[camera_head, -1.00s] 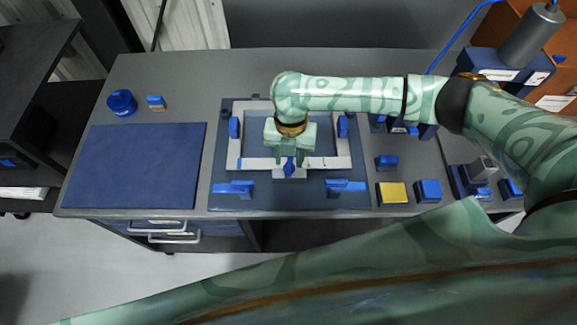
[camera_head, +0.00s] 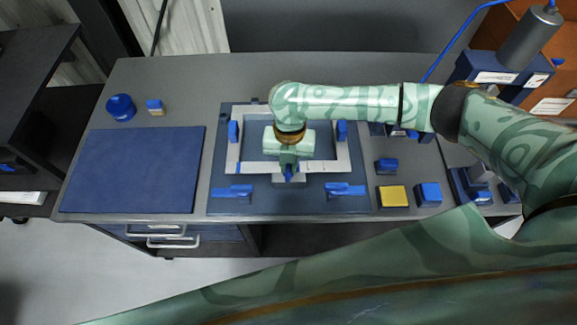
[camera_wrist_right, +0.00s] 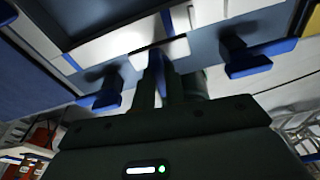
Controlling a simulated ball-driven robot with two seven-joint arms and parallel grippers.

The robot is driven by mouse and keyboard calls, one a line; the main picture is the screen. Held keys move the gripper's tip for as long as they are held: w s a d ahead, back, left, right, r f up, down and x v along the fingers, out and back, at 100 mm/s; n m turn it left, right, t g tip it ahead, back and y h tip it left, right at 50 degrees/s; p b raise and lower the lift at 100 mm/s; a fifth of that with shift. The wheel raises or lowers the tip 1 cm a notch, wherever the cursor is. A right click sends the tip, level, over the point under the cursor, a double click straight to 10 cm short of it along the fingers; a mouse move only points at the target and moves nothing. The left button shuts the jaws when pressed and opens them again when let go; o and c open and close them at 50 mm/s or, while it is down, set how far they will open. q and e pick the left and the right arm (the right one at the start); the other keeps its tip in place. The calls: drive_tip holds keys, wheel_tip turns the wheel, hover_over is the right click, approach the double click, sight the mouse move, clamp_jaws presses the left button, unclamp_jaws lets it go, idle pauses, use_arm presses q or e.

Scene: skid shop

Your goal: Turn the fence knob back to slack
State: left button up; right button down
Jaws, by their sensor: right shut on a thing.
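The fence knob is a small blue piece (camera_head: 289,173) at the front middle of the pale frame-shaped fence (camera_head: 326,167). My right gripper (camera_head: 288,165) comes down on it from above and is shut on it. In the right wrist view the blue knob (camera_wrist_right: 156,62) shows between the two dark green fingers (camera_wrist_right: 160,88). The fingers cover part of the knob, so its exact angle is hard to tell. My left gripper is not in view.
The fence lies on a dark blue plate with blue clamps (camera_head: 232,191) and (camera_head: 345,189) at its front. A blue mat (camera_head: 135,170) lies left. A yellow block (camera_head: 393,196) and blue blocks (camera_head: 428,194) stand right. Drawers (camera_head: 170,235) are below the bench's front edge.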

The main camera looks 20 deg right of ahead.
drive_tip(key=n, duration=0.3)
drive_tip(key=shift+w+n+h, duration=0.1)
drive_tip(key=shift+n+h, duration=0.2)
drive_tip(key=shift+n, duration=0.2)
drive_tip(key=shift+n, duration=0.3)
drive_tip(key=c, duration=2.1)
unclamp_jaws()
drive_tip(key=n, duration=0.4)
drive_tip(key=shift+a+h, duration=0.15)
drive_tip(key=shift+h, duration=0.15)
drive_tip(key=shift+o, duration=0.3)
drive_tip(key=n, duration=0.2)
drive_tip(key=shift+a+n, duration=0.1)
drive_tip(key=shift+n, duration=0.2)
drive_tip(key=shift+o, duration=0.3)
drive_tip(key=shift+n+h, duration=0.4)
drive_tip(key=shift+n, duration=0.6)
